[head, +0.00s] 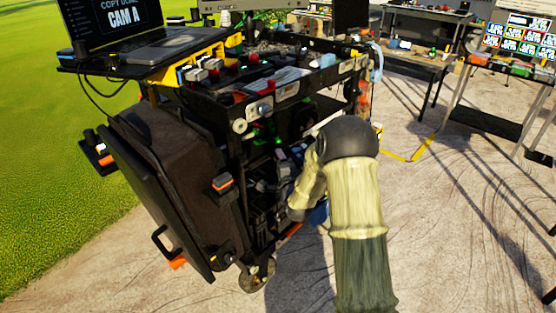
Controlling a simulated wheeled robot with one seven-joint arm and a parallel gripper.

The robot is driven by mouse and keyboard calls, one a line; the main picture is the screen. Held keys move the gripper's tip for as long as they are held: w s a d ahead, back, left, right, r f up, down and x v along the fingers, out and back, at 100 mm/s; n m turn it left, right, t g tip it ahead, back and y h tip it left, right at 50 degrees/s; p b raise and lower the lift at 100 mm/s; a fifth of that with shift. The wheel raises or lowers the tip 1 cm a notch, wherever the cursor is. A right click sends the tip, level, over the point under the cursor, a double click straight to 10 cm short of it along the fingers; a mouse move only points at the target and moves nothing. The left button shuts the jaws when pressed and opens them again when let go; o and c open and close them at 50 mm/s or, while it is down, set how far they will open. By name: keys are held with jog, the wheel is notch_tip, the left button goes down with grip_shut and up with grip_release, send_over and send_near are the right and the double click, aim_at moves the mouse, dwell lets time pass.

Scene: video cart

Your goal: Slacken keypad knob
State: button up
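A black video cart (217,132) stands in the middle of the head view, loaded with gear. I cannot pick out a keypad or its knob for sure. A pale round knob-like part (239,126) sits at the cart's near upper corner, and another round part (265,108) is on the front edge beside it. My arm comes up from the bottom, bends at a dark joint, and points down and left in front of the cart's lower shelves. My gripper's fingers do not show, so I cannot see what they touch.
A laptop (115,20) reading "CAM A" stands on the cart's left end. A dark case (165,185) hangs on the cart's left side. A workbench (415,60) and a stand with a screen (520,40) are at the right. Open paved ground (450,230) lies right of my arm.

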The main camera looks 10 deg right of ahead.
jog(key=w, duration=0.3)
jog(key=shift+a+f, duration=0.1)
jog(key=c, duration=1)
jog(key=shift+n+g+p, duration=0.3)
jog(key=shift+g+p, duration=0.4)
jog(key=shift+p, duration=0.45)
